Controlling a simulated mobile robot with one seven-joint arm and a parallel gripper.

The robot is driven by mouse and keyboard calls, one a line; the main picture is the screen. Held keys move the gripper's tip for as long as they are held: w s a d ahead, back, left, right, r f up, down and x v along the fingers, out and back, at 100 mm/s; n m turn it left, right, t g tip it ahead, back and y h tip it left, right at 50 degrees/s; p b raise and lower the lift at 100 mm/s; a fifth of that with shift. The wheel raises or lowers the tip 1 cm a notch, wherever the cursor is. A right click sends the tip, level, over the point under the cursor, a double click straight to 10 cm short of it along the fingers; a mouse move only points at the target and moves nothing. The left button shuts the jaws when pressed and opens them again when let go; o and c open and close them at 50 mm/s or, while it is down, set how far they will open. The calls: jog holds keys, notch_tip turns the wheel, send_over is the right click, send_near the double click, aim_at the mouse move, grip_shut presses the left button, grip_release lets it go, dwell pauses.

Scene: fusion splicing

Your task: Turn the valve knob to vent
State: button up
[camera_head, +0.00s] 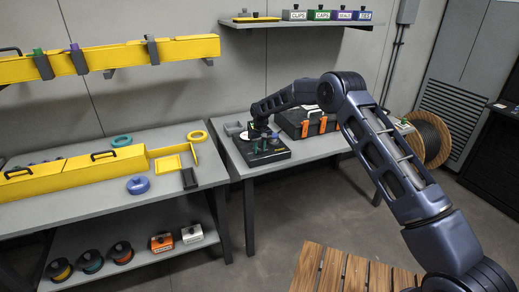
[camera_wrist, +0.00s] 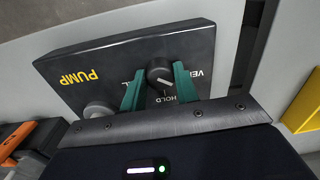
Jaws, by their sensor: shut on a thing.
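The black pump box (camera_wrist: 120,50) fills the middle of the wrist view, with yellow PUMP lettering on its face. Its dark round valve knob (camera_wrist: 159,73) carries a white pointer line slanting to the lower right. HOLD is printed below the knob, and a partly covered label starting with VE is to its right. My gripper (camera_wrist: 159,82) has its green fingers on both sides of the knob and is shut on it. In the head view the box (camera_head: 268,158) sits on the right table, with my gripper (camera_head: 261,132) over it; the knob is hidden there.
A dark case with orange latches (camera_head: 308,122) stands right of the pump box. A grey tray (camera_head: 233,128) is behind it to the left. The left bench (camera_head: 150,208) holds yellow trays and tape rolls. A cable reel (camera_head: 430,138) stands at the right.

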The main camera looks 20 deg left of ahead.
aim_at(260, 149)
jog(key=shift+n, duration=0.5)
jog(key=o, duration=1)
jog(key=shift+c, duration=0.2)
jog(key=shift+r, duration=0.1)
notch_tip(260, 149, up, 11)
jog(key=shift+w+f, duration=0.2)
jog(key=shift+d, duration=0.1)
